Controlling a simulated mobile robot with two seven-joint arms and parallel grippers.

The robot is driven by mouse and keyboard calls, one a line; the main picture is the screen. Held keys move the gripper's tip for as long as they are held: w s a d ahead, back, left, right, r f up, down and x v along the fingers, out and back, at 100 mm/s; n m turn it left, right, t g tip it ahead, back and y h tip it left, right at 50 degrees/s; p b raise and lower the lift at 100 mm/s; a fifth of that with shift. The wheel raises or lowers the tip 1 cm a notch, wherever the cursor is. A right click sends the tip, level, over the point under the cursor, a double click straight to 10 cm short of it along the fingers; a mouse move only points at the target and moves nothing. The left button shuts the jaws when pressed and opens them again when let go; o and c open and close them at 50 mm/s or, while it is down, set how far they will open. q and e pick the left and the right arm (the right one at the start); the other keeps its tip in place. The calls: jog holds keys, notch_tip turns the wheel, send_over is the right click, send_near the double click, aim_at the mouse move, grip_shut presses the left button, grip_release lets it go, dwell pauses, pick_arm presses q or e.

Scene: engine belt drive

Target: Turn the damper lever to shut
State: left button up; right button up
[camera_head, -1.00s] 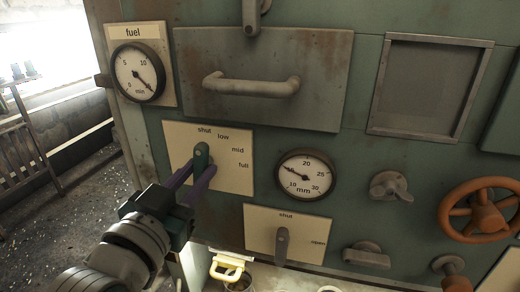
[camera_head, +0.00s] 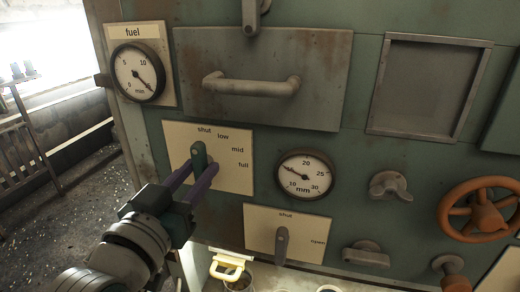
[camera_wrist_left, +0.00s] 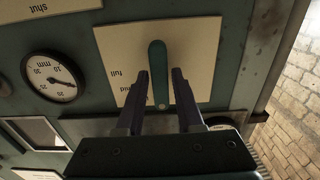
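A green lever (camera_head: 199,155) stands nearly upright on a cream plate (camera_head: 236,184) marked shut, low, mid and full. Its rounded upper end is just below the word shut. My left gripper (camera_head: 196,168) comes from below, with purple fingers on either side of the lever. In the left wrist view the same lever (camera_wrist_left: 158,62) lies between the open fingers (camera_wrist_left: 158,75), with visible gaps on both sides. No visible label says damper. My right gripper is not in view.
A fuel gauge (camera_head: 137,72) is at upper left and another gauge (camera_head: 305,175) is right of the upper plate. A grey handle (camera_head: 250,86) juts out above. A wing knob (camera_head: 390,187) and an orange handwheel (camera_head: 483,210) are at right. Free floor shows at left.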

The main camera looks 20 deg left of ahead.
pick_arm(q)
jog(key=shift+o, duration=1.2)
jog(key=s, duration=1)
jog(key=shift+d+b, duration=0.3)
jog(key=shift+b, duration=0.1)
